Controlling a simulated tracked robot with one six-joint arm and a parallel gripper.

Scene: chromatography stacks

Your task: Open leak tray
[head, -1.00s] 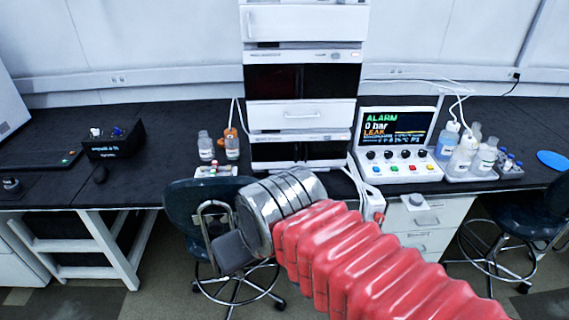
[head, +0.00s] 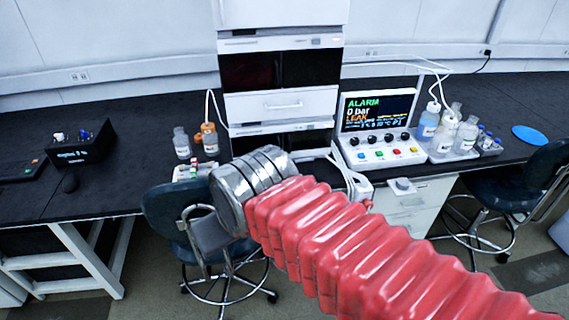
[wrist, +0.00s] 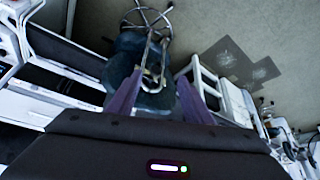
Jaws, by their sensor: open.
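A tall white instrument stack (head: 234,106) stands on the black bench in the head view. I cannot tell for sure that this is the leak tray. My arm hides the lower part of the stack. A control box with a screen (head: 378,108) reading ALARM, 0 bar and LEAK stands to its right. My gripper (wrist: 157,95) is open and empty in the wrist view, its two purple fingers apart and pointing toward a chair. In the head view it is short of the bench.
A dark blue chair (head: 165,208) stands in front of the bench, by my gripper. Bottles stand left of the stack (head: 181,145) and right of the control box (head: 466,135). White tubes run across the bench. A second chair (head: 503,187) is at right.

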